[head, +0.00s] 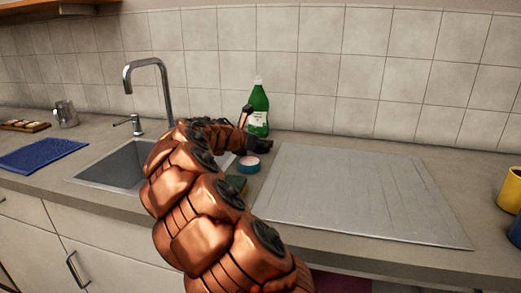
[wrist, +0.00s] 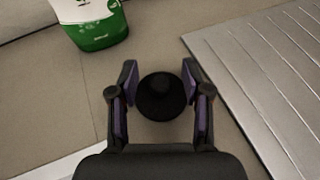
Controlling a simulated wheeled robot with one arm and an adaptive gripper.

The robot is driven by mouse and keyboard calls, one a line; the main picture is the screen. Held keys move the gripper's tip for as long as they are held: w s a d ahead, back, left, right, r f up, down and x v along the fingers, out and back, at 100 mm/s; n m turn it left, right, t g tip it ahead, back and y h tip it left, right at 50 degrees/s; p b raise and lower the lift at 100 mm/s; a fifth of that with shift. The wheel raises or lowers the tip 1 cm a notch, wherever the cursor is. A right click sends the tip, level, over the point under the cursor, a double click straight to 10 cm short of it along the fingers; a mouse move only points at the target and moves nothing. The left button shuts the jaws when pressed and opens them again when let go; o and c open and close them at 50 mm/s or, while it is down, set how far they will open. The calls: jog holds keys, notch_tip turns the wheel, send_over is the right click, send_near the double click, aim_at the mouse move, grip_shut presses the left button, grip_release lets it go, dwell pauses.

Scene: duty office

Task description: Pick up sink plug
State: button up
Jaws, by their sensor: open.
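The sink plug (wrist: 161,97) is a round black piece with a raised knob, on the beige counter in the wrist view. My gripper (wrist: 160,88) is open, with one dark, purple-padded finger on either side of the plug. Whether the fingers touch it is not clear. In the head view my gripper (head: 264,143) is over the counter between the green bottle and the ribbed drainboard. I cannot make out the plug there, as my arm and gripper cover that spot.
The green bottle (head: 258,110) stands just behind my gripper. A small round blue-and-pink tub (head: 248,164) and a sponge (head: 237,184) lie nearer. The drainboard (head: 360,195) is at right. The sink (head: 115,168) with its tap (head: 165,88) is at left.

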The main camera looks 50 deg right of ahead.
grip_shut()
dwell(0.3)
jog(key=shift+r, duration=0.1)
